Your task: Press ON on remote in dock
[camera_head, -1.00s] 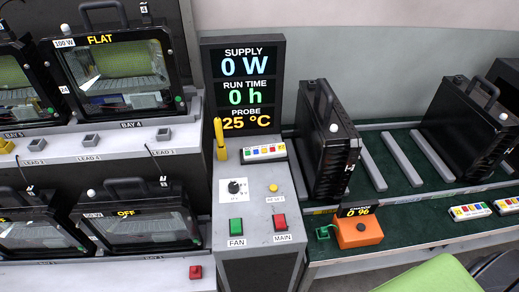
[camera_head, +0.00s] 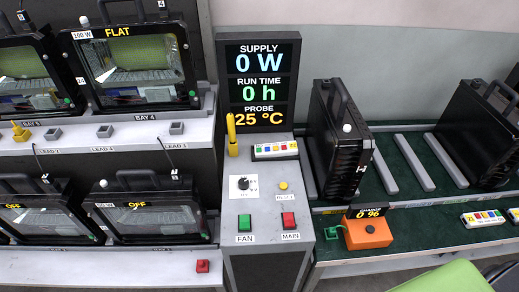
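A white remote (camera_head: 276,150) with a row of coloured buttons lies at the back of the grey control console (camera_head: 258,175), just below the display. Its buttons look green, yellow, blue and red. Their lettering is too small to read, so I cannot tell which one is ON. I cannot make out the edges of a dock around it. A yellow probe (camera_head: 232,135) stands upright to its left. The display (camera_head: 260,80) above reads SUPPLY 0 W, RUN TIME 0 h and PROBE 25 °C. Neither of my grippers is in view.
The console also has a dial (camera_head: 242,184), a yellow button (camera_head: 283,185), a green FAN button (camera_head: 245,222) and a red MAIN button (camera_head: 289,220). Floodlights stand in bays on the left. Black housings (camera_head: 338,140), an orange charger (camera_head: 368,232) and two more remotes (camera_head: 483,218) are on the right bench.

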